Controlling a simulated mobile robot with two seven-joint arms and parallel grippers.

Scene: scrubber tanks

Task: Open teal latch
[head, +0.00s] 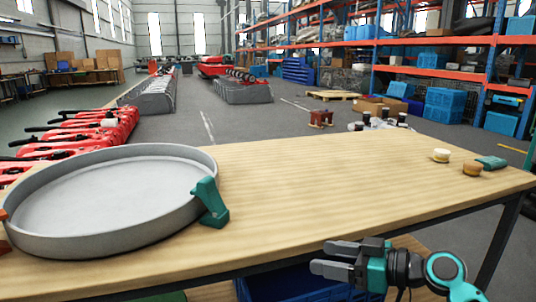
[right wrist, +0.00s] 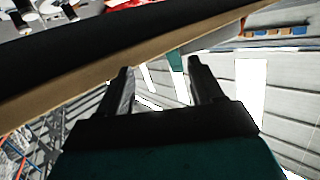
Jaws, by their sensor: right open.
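The teal latch (head: 211,202) is on the right side of a round grey tank lid or pan (head: 120,238) on the wooden table. Its upper part leans against the rim and its foot is at the table surface. My right gripper (head: 322,257) is open and empty, in front of the table's near edge, right of the latch and apart from it. Its fingers point left. In the right wrist view the two fingers (right wrist: 158,70) are spread, with a small teal patch behind them that I cannot identify for sure. My left gripper is not in view.
An orange part (head: 4,240) shows at the pan's left. A blue crate (head: 300,284) is below the table.

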